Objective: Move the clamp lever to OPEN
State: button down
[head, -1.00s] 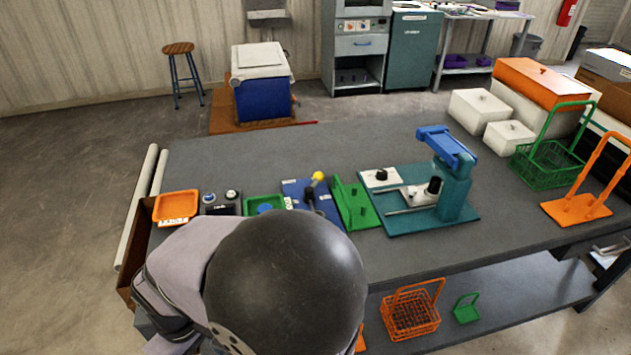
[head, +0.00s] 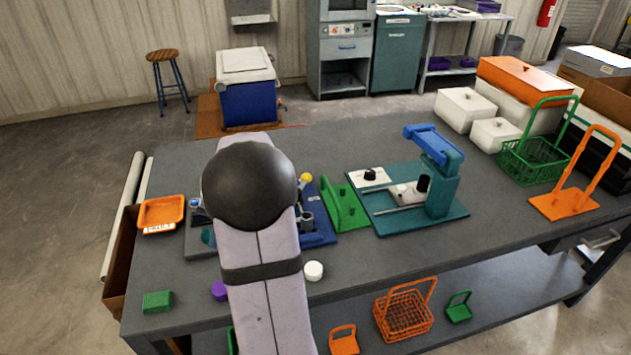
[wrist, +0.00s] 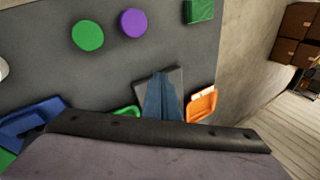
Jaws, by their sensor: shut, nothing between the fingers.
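The clamp lever appears to be the yellow-knobbed lever (head: 306,178) on the blue plate (head: 321,226), left of the green bracket. My arm covers much of that plate in the head view, so the lever's position cannot be read. My gripper (wrist: 161,74) shows in the wrist view as two blue-grey fingers, shut with nothing between them. It appears over the grey box between the orange and green trays, apart from the blue plate (wrist: 38,122).
An orange tray (head: 162,213) lies at the bench's left end. The green bracket (head: 343,207) and a teal fixture (head: 440,185) stand right of the blue plate. A green block (head: 157,301), purple disc (head: 219,290) and white disc (head: 313,271) lie near the front edge.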

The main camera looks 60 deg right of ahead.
jog(key=s+d+m+t+h, duration=0.1)
jog(key=d+m+t, duration=0.15)
jog(key=d, duration=0.85)
jog(key=m+t+h+b, duration=0.1)
jog(key=m+t+h, duration=0.1)
jog(key=m+h, duration=0.4)
send_near(310, 180)
jog(key=shift+m+y, duration=0.5)
jog(key=shift+m, duration=0.15)
jog(key=v, duration=0.4)
jog(key=shift+s+d+r, duration=0.1)
jog(key=shift+d+r, duration=0.2)
jog(key=shift+d, duration=0.05)
jog(key=shift+w+d+f, duration=0.1)
jog(key=shift+w+f, duration=0.25)
jog(key=shift+w, duration=0.15)
jog(key=shift+p+x, duration=1.8)
jog(key=shift+x, duration=2.6)
jog(key=shift+f, duration=0.1)
